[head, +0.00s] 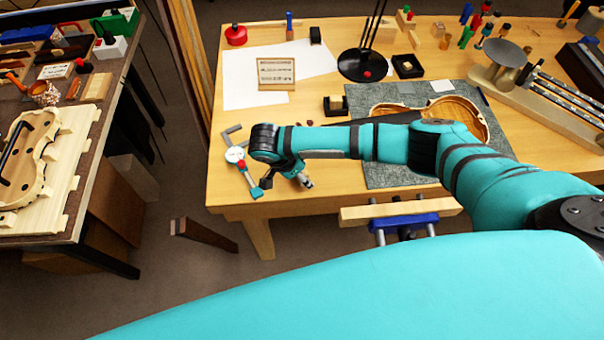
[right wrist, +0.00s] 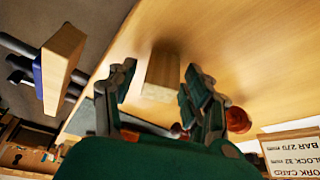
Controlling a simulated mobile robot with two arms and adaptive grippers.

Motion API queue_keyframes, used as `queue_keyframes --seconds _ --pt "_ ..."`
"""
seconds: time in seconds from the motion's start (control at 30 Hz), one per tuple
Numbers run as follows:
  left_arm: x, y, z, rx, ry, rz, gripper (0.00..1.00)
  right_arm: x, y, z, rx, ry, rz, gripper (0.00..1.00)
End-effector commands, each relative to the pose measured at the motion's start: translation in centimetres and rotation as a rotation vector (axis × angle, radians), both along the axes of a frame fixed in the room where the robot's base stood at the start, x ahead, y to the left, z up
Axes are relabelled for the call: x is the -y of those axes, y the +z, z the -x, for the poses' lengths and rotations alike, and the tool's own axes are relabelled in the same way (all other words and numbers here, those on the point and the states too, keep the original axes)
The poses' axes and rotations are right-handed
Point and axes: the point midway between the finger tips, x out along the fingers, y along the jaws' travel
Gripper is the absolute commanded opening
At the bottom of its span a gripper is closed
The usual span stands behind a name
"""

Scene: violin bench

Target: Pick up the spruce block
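The spruce block, a small pale wooden block (right wrist: 160,76), is on the bench top in the right wrist view. It lies between the two spread fingers of my right gripper (right wrist: 161,84), with a gap visible on each side. My left gripper is not in either view.
A dial caliper (head: 235,156) lies just left of my right gripper. A grey mat (head: 385,178) with a violin body (head: 465,110) lies to the right. A vise (head: 410,222) juts from the bench's front edge. A work card (head: 276,73) lies farther back.

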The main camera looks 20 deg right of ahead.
Motion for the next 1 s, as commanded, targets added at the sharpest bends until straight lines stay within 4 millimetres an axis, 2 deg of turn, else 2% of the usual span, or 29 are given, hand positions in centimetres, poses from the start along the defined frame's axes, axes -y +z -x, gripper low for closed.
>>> queue_keyframes --seconds 0.03,0.2,0.27,0.63,0.77,0.9,0.93,1.0 --pt "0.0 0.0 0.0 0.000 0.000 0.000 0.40 0.0 0.0 0.0 0.000 0.000 0.000 0.42" --pt "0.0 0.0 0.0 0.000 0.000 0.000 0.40 0.0 0.0 0.0 0.000 0.000 0.000 0.20" --pt "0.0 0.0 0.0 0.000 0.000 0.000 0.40 0.0 0.0 0.0 0.000 0.000 0.000 0.14" --pt "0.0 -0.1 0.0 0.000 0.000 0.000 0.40 0.0 0.4 0.0 0.001 0.000 -0.001 0.14" --pt "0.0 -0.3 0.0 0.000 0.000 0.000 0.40 0.0 1.4 0.0 0.001 -0.001 -0.002 0.14" --pt "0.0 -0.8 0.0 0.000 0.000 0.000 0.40 -0.1 3.2 0.0 0.001 0.000 -0.004 0.14" --pt "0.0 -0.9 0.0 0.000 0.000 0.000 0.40 -0.1 3.6 0.1 0.000 0.000 -0.003 0.14" --pt "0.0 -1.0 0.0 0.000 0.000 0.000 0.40 -0.6 3.4 1.8 -0.005 0.005 -0.003 0.14"
